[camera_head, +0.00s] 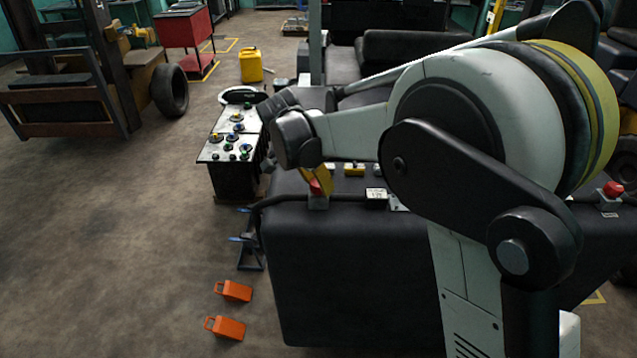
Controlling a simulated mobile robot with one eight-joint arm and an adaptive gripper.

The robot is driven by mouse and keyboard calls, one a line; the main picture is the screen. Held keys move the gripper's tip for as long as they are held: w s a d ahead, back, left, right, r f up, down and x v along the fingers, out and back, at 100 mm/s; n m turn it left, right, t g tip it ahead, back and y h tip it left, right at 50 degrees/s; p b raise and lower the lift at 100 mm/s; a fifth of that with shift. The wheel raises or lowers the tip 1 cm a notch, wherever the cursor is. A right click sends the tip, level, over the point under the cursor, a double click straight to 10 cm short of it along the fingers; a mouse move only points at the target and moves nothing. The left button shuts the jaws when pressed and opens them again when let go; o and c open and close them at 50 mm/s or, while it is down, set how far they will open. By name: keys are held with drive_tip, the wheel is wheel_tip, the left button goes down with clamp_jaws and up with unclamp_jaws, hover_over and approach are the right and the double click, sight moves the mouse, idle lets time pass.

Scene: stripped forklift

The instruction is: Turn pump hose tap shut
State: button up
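Two small blue handles show on dark fittings at the left side of a black machine body (345,275): an upper blue handle (242,210) and a lower blue handle (238,239). They look like tap levers, but I cannot tell which is the pump hose tap or how far either is turned. A dark hose (262,203) seems to run by the upper one. My arm reaches across from the right, and its dark end (293,138) is above and right of the blue handles, apart from them. My fingers cannot be made out against the dark parts.
A control panel (232,135) with several knobs stands left of the machine. Two orange blocks (233,291) (225,328) lie on the floor. A red button (316,187) sits on the machine's top edge. A yellow can (251,66) stands behind.

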idle(0.3)
drive_tip(key=o, duration=1.2)
drive_tip(key=v, duration=1.2)
